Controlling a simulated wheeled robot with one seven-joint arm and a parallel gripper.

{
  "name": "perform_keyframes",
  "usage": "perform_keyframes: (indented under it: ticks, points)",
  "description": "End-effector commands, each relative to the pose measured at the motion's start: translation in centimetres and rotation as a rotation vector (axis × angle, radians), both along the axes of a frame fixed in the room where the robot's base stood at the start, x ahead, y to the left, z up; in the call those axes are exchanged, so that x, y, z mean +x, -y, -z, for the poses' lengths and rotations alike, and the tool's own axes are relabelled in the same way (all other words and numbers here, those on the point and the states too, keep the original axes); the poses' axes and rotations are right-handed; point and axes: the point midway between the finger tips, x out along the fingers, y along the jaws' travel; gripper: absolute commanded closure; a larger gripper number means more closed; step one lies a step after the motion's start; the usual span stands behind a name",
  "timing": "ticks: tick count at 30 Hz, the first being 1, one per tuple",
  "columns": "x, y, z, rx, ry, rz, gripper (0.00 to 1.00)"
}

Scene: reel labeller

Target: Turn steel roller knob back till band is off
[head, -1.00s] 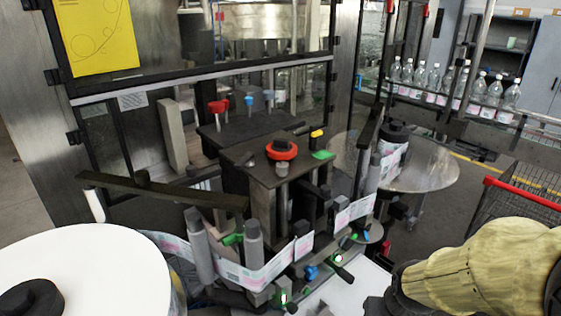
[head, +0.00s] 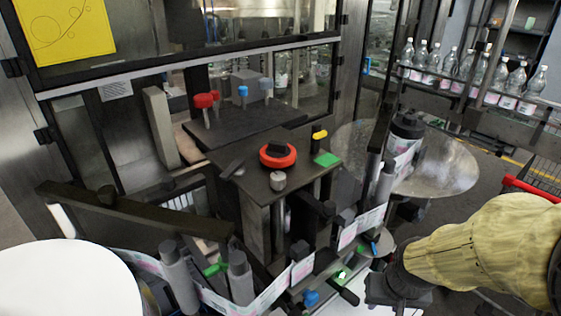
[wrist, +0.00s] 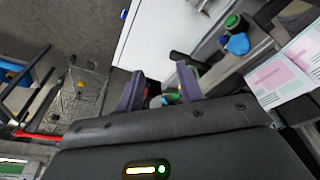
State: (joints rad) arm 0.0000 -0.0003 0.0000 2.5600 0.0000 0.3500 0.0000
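A small steel-grey knob (head: 278,180) stands on the dark top plate of the labeller, beside a black knob with a red ring (head: 277,155); I cannot tell whether it is the roller knob. The label band (head: 349,234) runs around grey rollers (head: 240,278) along the front; it also shows in the wrist view (wrist: 290,78). My gripper (wrist: 158,80) is open, its two fingers apart. A green-and-dark part shows between and beyond the fingers, blurred and partly hidden. In the head view my gripper is low at the right, its fingertips unclear.
A blue knob (head: 311,298) and green-marked levers (head: 343,279) sit low at the front. A large white reel (head: 70,285) is at the left. A dark bar (head: 130,210) crosses above the rollers. Bottles (head: 480,72) stand behind at the right, near a red-handled cart (head: 530,188).

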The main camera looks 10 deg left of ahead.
Motion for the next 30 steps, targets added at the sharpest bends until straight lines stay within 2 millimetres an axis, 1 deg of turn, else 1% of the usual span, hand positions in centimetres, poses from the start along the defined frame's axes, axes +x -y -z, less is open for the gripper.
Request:
perform_keyframes:
  ticks: [7, 9, 10, 11, 14, 17, 20, 21, 26, 30]
  points:
    - [0.0, 0.0, 0.0, 0.000, -0.001, 0.000, 0.64]
    - [0.0, 0.0, -0.1, 0.000, 0.000, 0.000, 0.50]
    - [0.1, 0.0, -0.2, 0.000, 0.000, 0.001, 0.46]
    - [0.2, -0.1, -0.4, 0.000, 0.000, 0.002, 0.46]
    - [0.7, -0.2, -1.8, 0.004, -0.002, 0.006, 0.46]
    - [1.7, -0.6, -3.9, 0.009, -0.006, 0.015, 0.46]
    - [3.5, -1.2, -6.8, 0.018, -0.015, 0.036, 0.46]
    - [4.6, -1.7, -8.1, 0.024, -0.020, 0.048, 0.46]
    - [8.6, -3.8, -11.0, 0.043, -0.045, 0.104, 0.46]
    - [11.7, -6.0, -13.8, 0.058, -0.071, 0.156, 0.46]
